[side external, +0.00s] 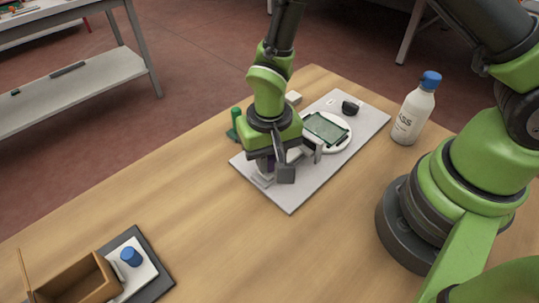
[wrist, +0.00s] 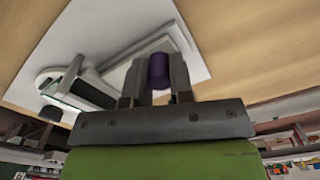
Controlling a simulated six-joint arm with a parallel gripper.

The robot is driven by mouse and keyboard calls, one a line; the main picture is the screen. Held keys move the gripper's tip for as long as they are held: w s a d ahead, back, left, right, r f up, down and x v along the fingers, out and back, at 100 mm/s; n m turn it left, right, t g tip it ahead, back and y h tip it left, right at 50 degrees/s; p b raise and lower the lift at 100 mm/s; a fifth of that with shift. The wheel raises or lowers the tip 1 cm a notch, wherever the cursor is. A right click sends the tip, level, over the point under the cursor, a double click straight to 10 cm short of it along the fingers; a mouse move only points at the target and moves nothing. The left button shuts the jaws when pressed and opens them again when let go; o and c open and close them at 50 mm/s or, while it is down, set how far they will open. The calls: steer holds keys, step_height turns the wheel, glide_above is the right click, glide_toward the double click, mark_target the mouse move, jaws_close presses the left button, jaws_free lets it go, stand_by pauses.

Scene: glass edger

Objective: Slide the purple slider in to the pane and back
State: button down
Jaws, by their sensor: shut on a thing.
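The purple slider knob (wrist: 160,71) sits between the two fingers of my gripper (wrist: 157,84) in the wrist view, and the gripper is shut on it. In the side view a little purple of the knob (side external: 264,164) shows beside my gripper (side external: 271,169), low over the near left end of the white base plate (side external: 290,200). The rest of the slider is mostly hidden by the fingers. The greenish pane (side external: 326,126) lies in a dark frame on a round white disc, right of the gripper. A grey bracket (side external: 313,148) stands between gripper and disc.
A small black piece (side external: 351,107) is on the plate's far part. A green knob (side external: 237,120) stands behind the plate's left edge. A white bottle with a blue cap (side external: 413,110) stands to the right. An open cardboard box (side external: 75,283) is at front left. The table between is clear.

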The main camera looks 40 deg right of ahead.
steer(key=shift+d, duration=2.35)
steer(key=c, duration=1)
jaws_free()
steer(key=shift+a, duration=0.1)
steer(key=a, duration=0.5)
steer(key=shift+r, duration=0.1)
steer(key=s+d+r+t+y, duration=0.1)
steer(key=d+r, duration=0.2)
steer(key=r, duration=0.7)
steer(key=s+d+r+t, duration=0.2)
steer(key=r, duration=0.9)
steer(key=s+d+r+t+y, duration=0.1)
steer(key=s+d+r+t, duration=0.2)
steer(key=s+r, duration=0.3)
steer(key=shift+s+d+r+t, duration=0.3)
steer(key=shift+s+d, duration=0.2)
steer(key=shift+s, duration=0.7)
